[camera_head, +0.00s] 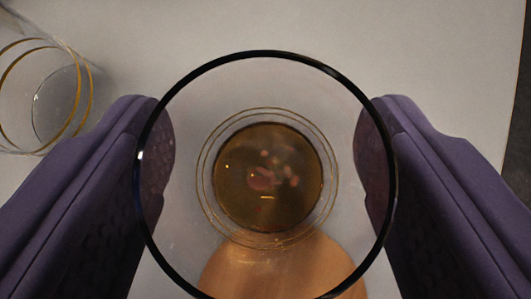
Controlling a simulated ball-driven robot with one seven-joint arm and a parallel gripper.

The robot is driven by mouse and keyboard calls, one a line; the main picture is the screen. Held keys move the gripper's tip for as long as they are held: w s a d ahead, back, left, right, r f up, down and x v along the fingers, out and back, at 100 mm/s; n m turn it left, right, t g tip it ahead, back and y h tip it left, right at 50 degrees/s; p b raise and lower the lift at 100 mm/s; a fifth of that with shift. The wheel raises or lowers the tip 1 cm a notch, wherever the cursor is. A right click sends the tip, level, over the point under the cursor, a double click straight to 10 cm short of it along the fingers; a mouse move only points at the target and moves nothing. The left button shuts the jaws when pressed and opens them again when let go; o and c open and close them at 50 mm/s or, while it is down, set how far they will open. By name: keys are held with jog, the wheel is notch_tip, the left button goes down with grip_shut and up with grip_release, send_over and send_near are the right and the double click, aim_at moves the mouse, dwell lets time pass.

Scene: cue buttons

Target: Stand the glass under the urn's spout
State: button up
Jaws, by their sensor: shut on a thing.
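My gripper (266,140) shows as two purple fingers, one on each side of a clear glass (267,175). It is shut on the glass. I look down into the glass through its dark, round rim. Its base shows as pale rings around a brown disc with pinkish spots; I cannot tell whether that is contents or something seen through the base. The urn and its spout are not in view.
A second clear vessel with gold bands (40,95) is at the upper left, partly cut off. A rounded tan-orange thing (275,272) shows at the bottom, partly through the glass. The pale surface (300,30) is clear at the top; its edge is at right.

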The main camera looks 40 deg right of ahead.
jog(key=shift+r+p, duration=0.9)
jog(key=shift+r, duration=0.6)
jog(key=s+a+r+p, duration=0.2)
jog(key=s+a+p, duration=0.1)
jog(key=s+p, duration=1.1)
jog(key=w+a+n+t+y+b, duration=0.3)
jog(key=w+a+n+y+b, duration=0.4)
jog(key=b, duration=1.1)
jog(key=shift+w+a+r+n, duration=0.3)
jog(key=shift+w+a+n, duration=1.3)
jog(key=shift+w+a, duration=0.75)
